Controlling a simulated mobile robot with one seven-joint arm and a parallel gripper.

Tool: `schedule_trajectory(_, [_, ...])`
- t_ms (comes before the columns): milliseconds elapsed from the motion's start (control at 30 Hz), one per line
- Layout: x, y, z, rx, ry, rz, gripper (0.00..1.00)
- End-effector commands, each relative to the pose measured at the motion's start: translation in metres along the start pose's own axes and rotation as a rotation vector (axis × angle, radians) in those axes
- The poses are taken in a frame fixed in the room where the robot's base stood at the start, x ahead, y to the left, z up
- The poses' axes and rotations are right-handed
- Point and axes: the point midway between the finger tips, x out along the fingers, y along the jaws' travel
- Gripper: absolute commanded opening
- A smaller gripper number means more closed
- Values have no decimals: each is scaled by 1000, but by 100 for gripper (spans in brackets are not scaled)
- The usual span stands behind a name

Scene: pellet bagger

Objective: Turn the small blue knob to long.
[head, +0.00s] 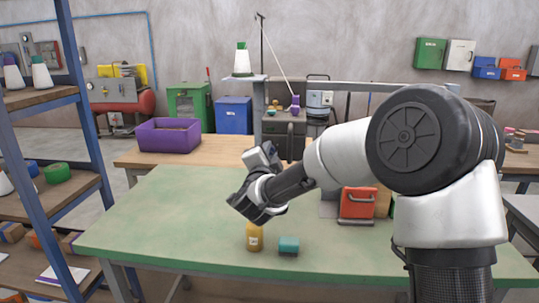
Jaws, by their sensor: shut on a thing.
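My gripper (256,208) is over the green-topped bench, left of the middle of the head view. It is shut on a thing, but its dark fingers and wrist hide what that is. I cannot make out the small blue knob or its markings. My arm reaches in from the right and covers part of the bench and what lies behind it.
A red-fronted box (357,204) stands to the right, partly behind my arm. A purple bin (168,137) is farther back. The bench's left part is clear.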

Motion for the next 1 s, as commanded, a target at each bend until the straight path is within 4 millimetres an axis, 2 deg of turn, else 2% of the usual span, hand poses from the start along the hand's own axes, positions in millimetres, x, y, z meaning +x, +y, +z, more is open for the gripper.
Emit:
schedule_trajectory(133, [0,-1,0,1,0,-1,0])
schedule_trajectory(167, [0,-1,0,1,-1,-1,25])
schedule_trajectory(233, [0,-1,0,1,-1,-1,37])
schedule_trajectory(267, [0,-1,0,0,0,-1,38])
schedule_trajectory(533, [-1,0,0,-1,0,-1,38])
schedule_trajectory(667, [-10,-1,1,-2,-2,-1,38])
schedule_trajectory(767, [-26,-2,0,-3,-2,-3,38])
schedule_trajectory(1000, [-84,-2,1,-4,-3,-4,38])
